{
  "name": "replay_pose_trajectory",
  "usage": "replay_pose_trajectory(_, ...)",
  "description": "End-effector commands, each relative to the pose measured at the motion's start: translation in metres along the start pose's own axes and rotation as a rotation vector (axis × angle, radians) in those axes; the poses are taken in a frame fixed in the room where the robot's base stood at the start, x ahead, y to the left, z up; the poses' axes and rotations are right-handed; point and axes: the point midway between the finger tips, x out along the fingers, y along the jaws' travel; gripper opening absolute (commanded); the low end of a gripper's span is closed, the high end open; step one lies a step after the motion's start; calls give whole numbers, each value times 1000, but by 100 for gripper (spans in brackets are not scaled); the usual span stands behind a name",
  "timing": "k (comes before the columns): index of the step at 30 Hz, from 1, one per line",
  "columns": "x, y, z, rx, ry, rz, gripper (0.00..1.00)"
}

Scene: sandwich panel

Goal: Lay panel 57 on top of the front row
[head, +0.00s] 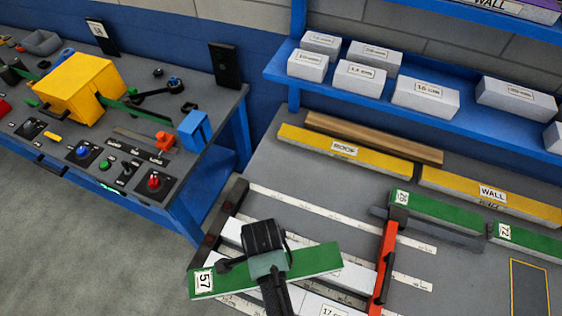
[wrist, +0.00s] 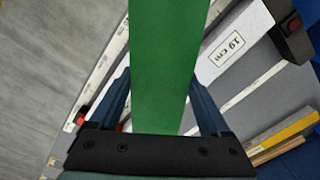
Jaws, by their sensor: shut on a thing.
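Panel 57 (head: 315,260) is a long green bar with a white "57" label at its left end. My gripper (head: 267,264) is shut on it near its middle, and the panel lies slantwise over the white blocks. In the wrist view the green panel (wrist: 160,45) runs between my two fingers (wrist: 160,90). White blocks lie below: one marked "19 cm" (wrist: 232,42) in the wrist view, one marked "17 cm" (head: 335,311) at the bottom of the head view. My gripper and the panel hide part of them. I cannot tell whether the panel touches them.
A red bar (head: 383,262) stands right of the panel. Green panels 26 (head: 440,212) and 72 (head: 525,240) lie farther right. Yellow ROOF (head: 350,152) and WALL (head: 480,193) bars lie behind. A blue shelf (head: 400,105) holds white blocks. A control bench (head: 60,150) stands left.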

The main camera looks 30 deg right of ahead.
Motion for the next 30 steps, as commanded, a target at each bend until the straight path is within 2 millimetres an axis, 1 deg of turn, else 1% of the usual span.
replay_pose_trajectory(1,-6,9,-7,112,2,2,15)
replay_pose_trajectory(4,-4,23,-17,317,6,1,15)
replay_pose_trajectory(6,-3,30,-22,426,8,0,15)
replay_pose_trajectory(10,-2,37,-28,553,11,-3,15)
replay_pose_trajectory(13,1,40,-29,590,11,-4,15)
replay_pose_trajectory(20,14,39,-29,595,11,-4,15)
replay_pose_trajectory(30,52,39,-29,592,11,-4,15)
